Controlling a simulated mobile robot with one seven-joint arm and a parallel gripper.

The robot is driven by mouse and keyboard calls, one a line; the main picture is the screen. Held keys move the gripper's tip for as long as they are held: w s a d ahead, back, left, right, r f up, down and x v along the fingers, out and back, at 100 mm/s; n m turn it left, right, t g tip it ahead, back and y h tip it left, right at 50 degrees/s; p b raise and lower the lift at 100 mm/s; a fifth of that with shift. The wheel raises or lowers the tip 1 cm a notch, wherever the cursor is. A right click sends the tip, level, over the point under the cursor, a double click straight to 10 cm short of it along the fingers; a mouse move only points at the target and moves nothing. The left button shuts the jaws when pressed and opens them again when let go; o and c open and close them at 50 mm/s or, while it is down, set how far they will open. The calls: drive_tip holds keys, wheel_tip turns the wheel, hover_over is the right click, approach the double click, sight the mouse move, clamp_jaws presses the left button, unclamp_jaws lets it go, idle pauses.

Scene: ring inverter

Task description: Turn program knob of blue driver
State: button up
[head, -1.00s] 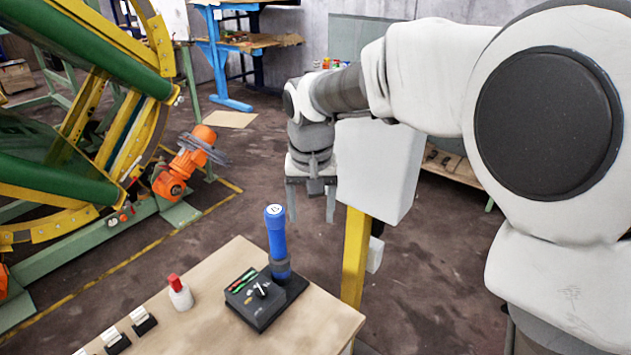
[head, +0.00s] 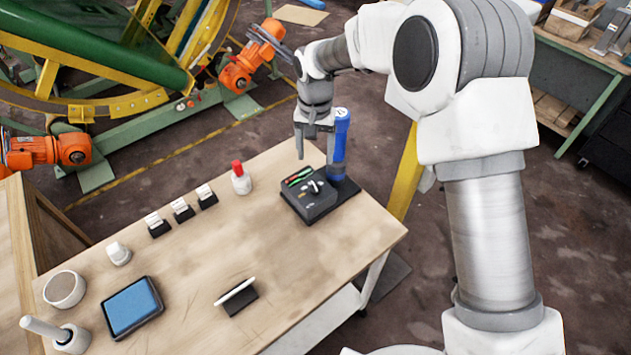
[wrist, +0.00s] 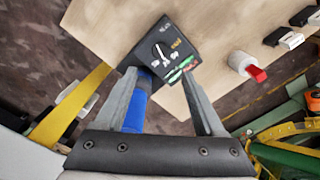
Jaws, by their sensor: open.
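The blue driver (head: 341,134) stands upright in a black dock at the far right corner of the table. Beside it is the black control box with the program knob (head: 312,187), a small pointer knob with a pale mark. The knob also shows in the wrist view (wrist: 160,52), ahead of and between the fingertips. My gripper (head: 315,150) is open and empty, pointing down above the back of the box, close to the driver. In the wrist view my gripper (wrist: 165,85) has the blue driver (wrist: 134,108) near its left finger; whether they touch I cannot tell.
A white bottle with a red cap (head: 240,180) stands left of the box. Several small black-and-white card holders (head: 182,210), a blue-screened tablet (head: 132,306) and white containers are farther left. The table (head: 290,255) is bare in its middle.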

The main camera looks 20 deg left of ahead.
sight(315, 187)
wheel_tip(315, 187, down, 12)
drive_tip(key=shift+r+p, duration=0.2)
drive_tip(key=shift+p, duration=0.25)
drive_tip(key=shift+c, duration=0.2)
clamp_jaws()
